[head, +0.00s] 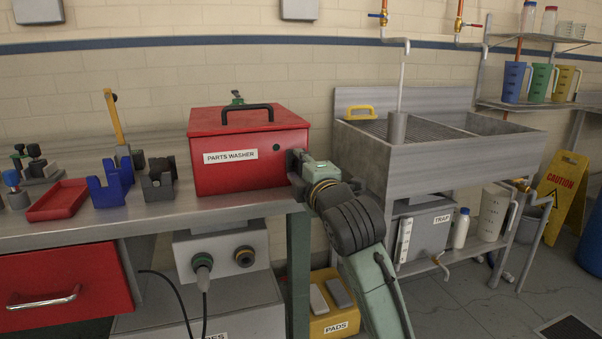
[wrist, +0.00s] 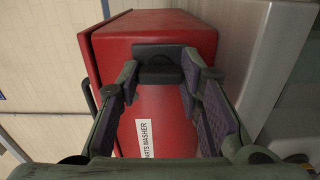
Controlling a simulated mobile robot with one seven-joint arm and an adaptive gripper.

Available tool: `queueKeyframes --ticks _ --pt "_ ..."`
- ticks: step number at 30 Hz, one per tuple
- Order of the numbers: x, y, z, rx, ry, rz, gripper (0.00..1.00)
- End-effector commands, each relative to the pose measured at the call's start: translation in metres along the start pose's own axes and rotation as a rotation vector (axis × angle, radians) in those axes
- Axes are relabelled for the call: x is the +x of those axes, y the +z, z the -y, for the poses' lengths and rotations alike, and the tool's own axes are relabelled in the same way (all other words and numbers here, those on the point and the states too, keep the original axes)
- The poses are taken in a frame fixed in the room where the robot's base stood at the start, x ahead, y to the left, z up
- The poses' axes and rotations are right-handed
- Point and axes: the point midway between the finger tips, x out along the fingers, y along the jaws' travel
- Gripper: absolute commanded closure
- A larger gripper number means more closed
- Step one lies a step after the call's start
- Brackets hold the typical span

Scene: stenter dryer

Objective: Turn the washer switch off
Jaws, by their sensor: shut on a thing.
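The parts washer (head: 250,150) is a red box with a black handle on its lid, standing on the bench. In the wrist view the red washer (wrist: 165,24) appears turned on its side.
A metal sink (head: 440,150) stands right of the bench. A red tray (head: 58,201) and blue holders (head: 112,188) lie left of the washer. A yellow PADS box (head: 335,318) is below my arm. The floor at right holds a yellow caution sign (head: 562,195).

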Motion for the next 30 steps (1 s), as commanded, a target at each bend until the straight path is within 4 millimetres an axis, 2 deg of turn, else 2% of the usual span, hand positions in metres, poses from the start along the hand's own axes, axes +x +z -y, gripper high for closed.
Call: queueKeyframes --ticks 18,19,27,30 --pt "0.0000 0.0003 0.0000 -0.039 -0.001 0.001 0.95" --pt "0.0000 0.0004 0.0000 -0.040 -0.001 0.001 0.65" --pt "0.0000 0.0002 0.0000 -0.038 0.000 0.000 0.47" --pt "0.0000 0.0002 0.0000 -0.038 0.000 0.000 0.47"
